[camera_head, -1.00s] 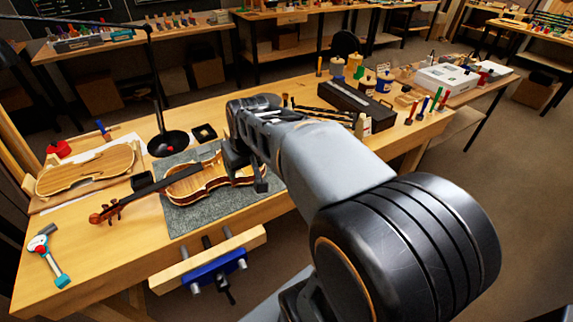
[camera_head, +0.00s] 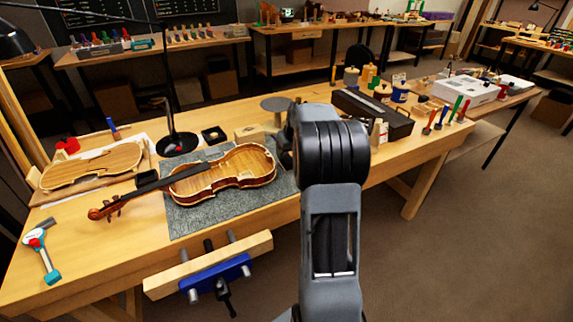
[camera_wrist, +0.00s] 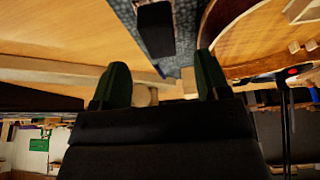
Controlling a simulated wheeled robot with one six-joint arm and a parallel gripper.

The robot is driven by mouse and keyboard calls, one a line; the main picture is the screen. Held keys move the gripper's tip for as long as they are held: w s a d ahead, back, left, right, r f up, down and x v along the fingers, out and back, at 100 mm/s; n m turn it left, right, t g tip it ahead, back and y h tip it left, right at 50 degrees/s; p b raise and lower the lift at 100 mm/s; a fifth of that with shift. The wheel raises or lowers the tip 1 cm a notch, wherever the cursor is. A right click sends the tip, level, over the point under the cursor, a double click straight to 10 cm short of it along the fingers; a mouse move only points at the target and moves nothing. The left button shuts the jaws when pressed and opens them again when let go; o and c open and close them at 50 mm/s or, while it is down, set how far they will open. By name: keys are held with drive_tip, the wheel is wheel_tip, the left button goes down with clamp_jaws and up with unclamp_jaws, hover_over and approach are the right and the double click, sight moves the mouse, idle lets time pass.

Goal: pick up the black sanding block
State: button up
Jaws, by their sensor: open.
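A black block (camera_wrist: 155,28), which looks like the sanding block, lies on the grey mat (camera_wrist: 184,48) at the top of the wrist view, beside the violin (camera_wrist: 240,22). I cannot make it out in the head view, where my arm covers the right edge of the mat (camera_head: 205,220). My gripper (camera_wrist: 162,82) is open, with its two dark green fingers apart. No object is held between them. The block is beyond the fingertips in the wrist view, apart from them.
The violin (camera_head: 222,174) lies on the mat, just left of my arm. A long dark box (camera_head: 372,115) and jars stand to the right. A wooden vise (camera_head: 208,264) sticks out at the bench front. A violin plate (camera_head: 92,165) and lamp base (camera_head: 177,143) are at left.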

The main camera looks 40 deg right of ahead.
sight(287, 158)
drive_tip(key=shift+x, duration=3.05)
drive_tip(key=c, duration=0.9)
